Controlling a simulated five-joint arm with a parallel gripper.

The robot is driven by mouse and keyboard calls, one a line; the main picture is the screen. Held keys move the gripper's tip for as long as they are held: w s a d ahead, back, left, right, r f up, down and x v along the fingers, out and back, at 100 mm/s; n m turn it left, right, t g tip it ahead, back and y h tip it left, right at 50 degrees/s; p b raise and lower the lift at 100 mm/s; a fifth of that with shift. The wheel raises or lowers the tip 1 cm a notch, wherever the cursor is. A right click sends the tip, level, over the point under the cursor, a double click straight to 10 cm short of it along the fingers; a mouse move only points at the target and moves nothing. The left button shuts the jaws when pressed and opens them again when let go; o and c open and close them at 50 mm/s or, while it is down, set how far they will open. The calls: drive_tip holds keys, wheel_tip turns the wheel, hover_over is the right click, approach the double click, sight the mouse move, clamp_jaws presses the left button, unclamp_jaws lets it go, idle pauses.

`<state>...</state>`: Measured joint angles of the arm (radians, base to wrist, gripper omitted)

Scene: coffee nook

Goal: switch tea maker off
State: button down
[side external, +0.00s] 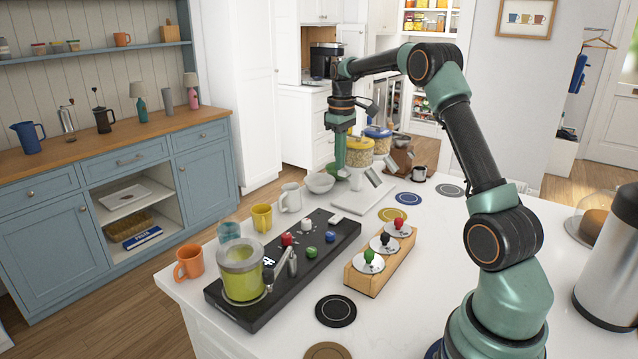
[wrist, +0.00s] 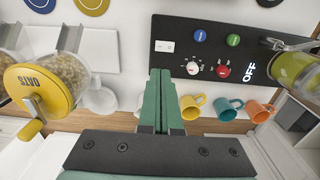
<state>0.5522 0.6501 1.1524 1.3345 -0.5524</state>
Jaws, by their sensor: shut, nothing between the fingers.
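The tea maker is a long black panel (side external: 330,250) on the white counter with a green pot (side external: 242,272) at its near end. In the wrist view, the panel (wrist: 210,52) carries a white rocker switch (wrist: 165,46), a blue knob (wrist: 200,36), a green knob (wrist: 233,40), a white knob (wrist: 193,69) and a red knob (wrist: 223,71). Its lit display (wrist: 249,69) reads OFF. My gripper (side external: 342,175) is above the counter beyond the panel's far end, apart from it. In the wrist view my gripper (wrist: 160,74) is shut and empty.
A yellow-lidded oats jar (wrist: 38,88) stands near my gripper. A wooden stand (side external: 368,281) with colored knobs sits right of the panel. A black coaster (side external: 335,311) lies nearby.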

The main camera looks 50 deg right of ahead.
sight(339, 216)
drive_tip(key=shift+d+f, duration=0.1)
drive_tip(key=shift+f, duration=0.05)
wheel_tip(339, 216, down, 14)
drive_tip(key=shift+r, duration=0.1)
idle(0.7)
drive_tip(key=shift+f, duration=0.25)
idle(0.4)
drive_tip(key=shift+a+r, duration=0.25)
drive_tip(key=shift+a, duration=0.5)
drive_tip(key=shift+r, duration=0.1)
wheel_tip(339, 216, up, 14)
idle(0.3)
